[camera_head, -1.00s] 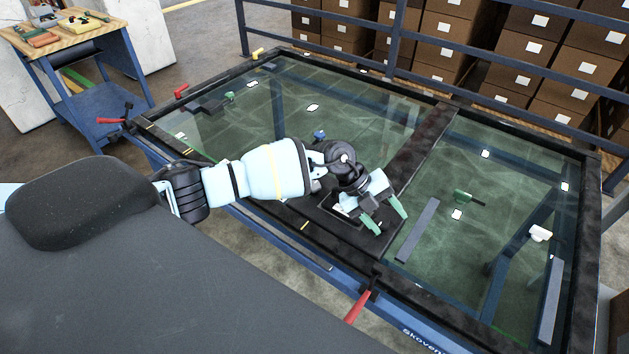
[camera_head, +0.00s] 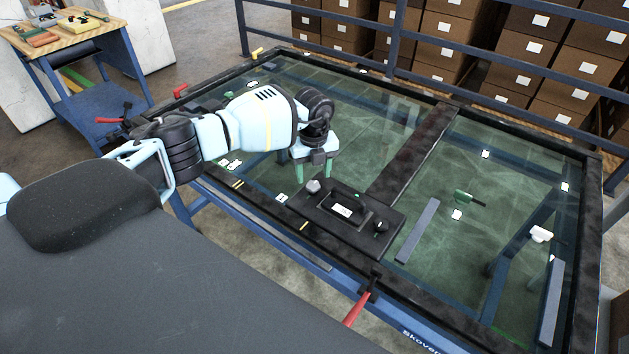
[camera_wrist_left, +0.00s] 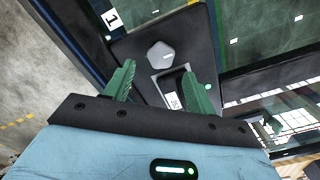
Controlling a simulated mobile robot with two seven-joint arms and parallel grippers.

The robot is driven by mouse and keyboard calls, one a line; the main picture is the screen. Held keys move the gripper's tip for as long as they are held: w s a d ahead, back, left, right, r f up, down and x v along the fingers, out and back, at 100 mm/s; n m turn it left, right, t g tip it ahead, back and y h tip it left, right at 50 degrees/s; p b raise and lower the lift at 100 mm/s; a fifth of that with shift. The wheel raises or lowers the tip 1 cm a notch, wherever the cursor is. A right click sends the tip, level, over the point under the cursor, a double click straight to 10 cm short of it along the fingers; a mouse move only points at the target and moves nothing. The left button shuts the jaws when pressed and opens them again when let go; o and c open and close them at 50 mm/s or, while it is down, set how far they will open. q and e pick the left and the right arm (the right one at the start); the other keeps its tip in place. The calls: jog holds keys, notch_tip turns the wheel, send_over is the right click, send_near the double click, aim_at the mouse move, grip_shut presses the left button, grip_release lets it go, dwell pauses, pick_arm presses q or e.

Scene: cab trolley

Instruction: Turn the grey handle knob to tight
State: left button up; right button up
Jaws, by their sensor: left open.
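The grey handle knob (camera_head: 313,186) is a small faceted knob at the upper left end of a black handle plate (camera_head: 345,243), which lies on the glass-topped frame. In the left wrist view the knob (camera_wrist_left: 160,54) shows fully, just ahead of the fingertips and in the gap between them. My right gripper is out of view.
A black handle (camera_head: 345,203) and a black knob (camera_head: 381,226) are also on the plate. A grey strip (camera_head: 418,231) lies right of it. Red clamps (camera_head: 358,308) sit along the frame's edge. Blue railings (camera_head: 400,45) and stacked boxes stand behind. A tool bench (camera_head: 68,45) is at upper left.

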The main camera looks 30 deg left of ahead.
aim_at(314, 186)
pick_arm(q)
jog(key=shift+f, duration=1.95)
jog(key=shift+c, duration=0.5)
jog(key=c, duration=0.9)
